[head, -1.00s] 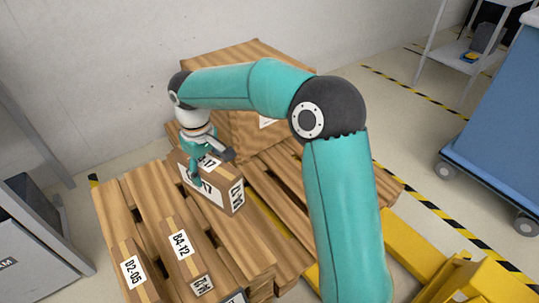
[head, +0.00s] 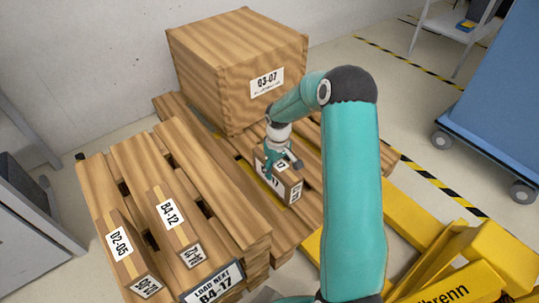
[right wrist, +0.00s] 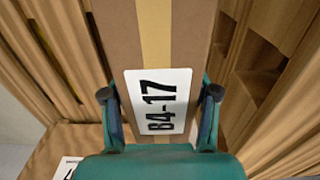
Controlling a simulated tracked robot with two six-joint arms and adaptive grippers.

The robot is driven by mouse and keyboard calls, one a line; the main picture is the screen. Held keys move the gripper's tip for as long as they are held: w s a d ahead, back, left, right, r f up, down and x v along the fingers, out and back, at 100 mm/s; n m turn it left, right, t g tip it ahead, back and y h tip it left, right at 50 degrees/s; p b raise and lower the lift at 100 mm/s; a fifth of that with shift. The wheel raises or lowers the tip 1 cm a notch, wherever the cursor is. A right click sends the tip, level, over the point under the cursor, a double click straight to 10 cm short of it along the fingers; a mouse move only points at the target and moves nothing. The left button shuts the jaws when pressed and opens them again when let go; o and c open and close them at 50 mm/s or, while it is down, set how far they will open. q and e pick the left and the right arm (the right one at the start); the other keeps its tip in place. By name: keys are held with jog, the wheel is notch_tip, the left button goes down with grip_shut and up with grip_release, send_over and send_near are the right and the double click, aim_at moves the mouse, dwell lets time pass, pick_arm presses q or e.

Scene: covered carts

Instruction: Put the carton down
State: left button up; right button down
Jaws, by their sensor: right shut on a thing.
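The carton (head: 289,187) is brown with white labels and sits in my right gripper (head: 281,163), in front of the big crate. In the right wrist view the carton (right wrist: 180,40) has a tan tape stripe and a label that reads B4-17. The two fingers of my right gripper (right wrist: 160,97) stand on either side of it, shut on it. The carton is over the boards of the lower pallet (head: 303,218). I cannot tell if its underside touches them. My left gripper is not in view.
A big wooden crate (head: 215,85) labelled 03-07 stands behind the carton. To the left, a higher pallet stack (head: 215,195) bears cartons labelled 02-05 (head: 108,220) and B4-12 (head: 175,240), and a "load next B4-17" sign (head: 213,285). Yellow metalwork (head: 450,265) lies at lower right.

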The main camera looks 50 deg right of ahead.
jog(key=shift+f+b, duration=3.45)
jog(key=shift+f, duration=6.2)
jog(key=shift+f, duration=0.15)
jog(key=shift+c, duration=1.4)
grip_release()
notch_tip(320, 180, up, 12)
jog(key=p, duration=0.5)
jog(key=shift+s, duration=0.15)
